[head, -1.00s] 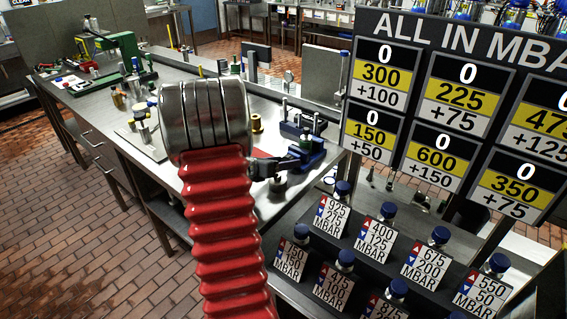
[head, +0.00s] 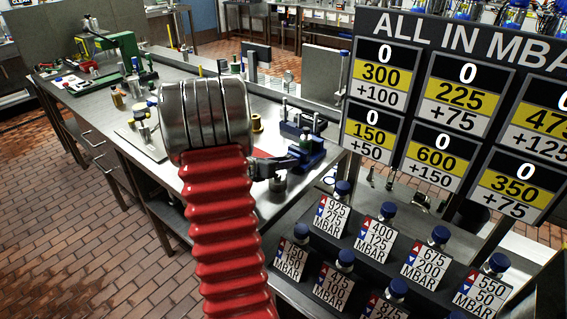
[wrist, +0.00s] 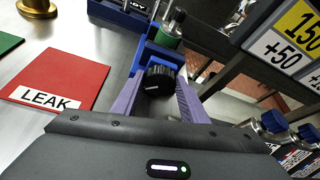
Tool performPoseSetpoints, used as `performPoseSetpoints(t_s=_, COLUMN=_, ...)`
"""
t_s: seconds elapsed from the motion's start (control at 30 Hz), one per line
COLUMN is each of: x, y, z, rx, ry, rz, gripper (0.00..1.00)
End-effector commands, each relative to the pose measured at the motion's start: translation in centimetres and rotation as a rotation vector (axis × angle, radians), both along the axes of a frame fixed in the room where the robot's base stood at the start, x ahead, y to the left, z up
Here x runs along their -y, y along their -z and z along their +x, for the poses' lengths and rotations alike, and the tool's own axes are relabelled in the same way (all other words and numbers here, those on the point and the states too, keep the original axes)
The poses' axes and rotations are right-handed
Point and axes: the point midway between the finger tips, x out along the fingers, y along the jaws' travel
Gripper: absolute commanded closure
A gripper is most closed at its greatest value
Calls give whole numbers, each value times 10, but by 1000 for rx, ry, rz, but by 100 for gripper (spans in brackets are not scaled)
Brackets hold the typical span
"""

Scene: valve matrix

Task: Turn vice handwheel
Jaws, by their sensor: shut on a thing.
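A small blue vice (head: 310,158) stands near the right edge of the steel bench. In the wrist view the vice (wrist: 150,54) lies straight ahead, with a green and metal cylinder (wrist: 171,32) at its jaws. Its handwheel (wrist: 158,80) is a round black knurled knob with a light mark, facing me. My gripper (wrist: 158,88) is shut on the handwheel, with one purple-grey finger on each side of it. In the head view my gripper (head: 288,164) reaches the vice from the left and hides the handwheel.
A red LEAK card (wrist: 62,82) lies on the bench left of my gripper, by a brass part (wrist: 38,8). A pressure board (head: 440,110) and a rack of blue-knobbed valves (head: 380,240) stand close on the right. A green machine (head: 115,65) is farther left.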

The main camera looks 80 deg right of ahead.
Motion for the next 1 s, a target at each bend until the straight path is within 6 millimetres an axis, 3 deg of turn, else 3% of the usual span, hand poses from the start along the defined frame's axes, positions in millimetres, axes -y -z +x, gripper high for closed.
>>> performPoseSetpoints(t_s=1.0, x=-3, y=0, z=-5, rx=454, ry=-2, rz=-195, gripper=83)
